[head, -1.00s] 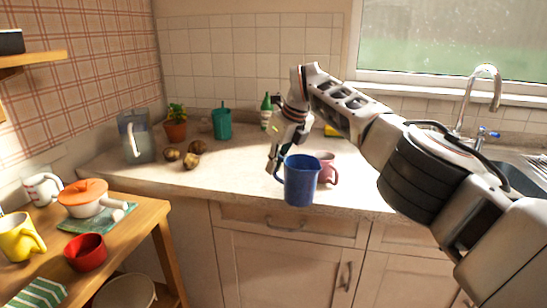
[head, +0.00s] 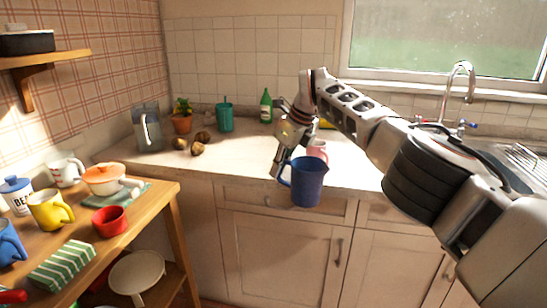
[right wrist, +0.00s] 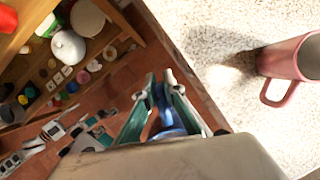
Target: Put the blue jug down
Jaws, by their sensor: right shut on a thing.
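The blue jug (head: 308,184) hangs upright in the head view, in front of the counter's front edge. My right gripper (head: 281,172) is shut on its handle, at the jug's left side. In the right wrist view the fingers (right wrist: 163,100) close around a blue part of the jug (right wrist: 168,127); most of the jug is hidden there. The counter (head: 240,163) lies behind the jug. The wooden table (head: 150,200) stands at the left. My left gripper is not in view.
A pink mug (head: 318,151) stands on the counter just behind the jug. Potatoes (head: 197,148), a plant pot (head: 182,122) and a glass pitcher (head: 147,128) stand farther left. The counter's front left is clear.

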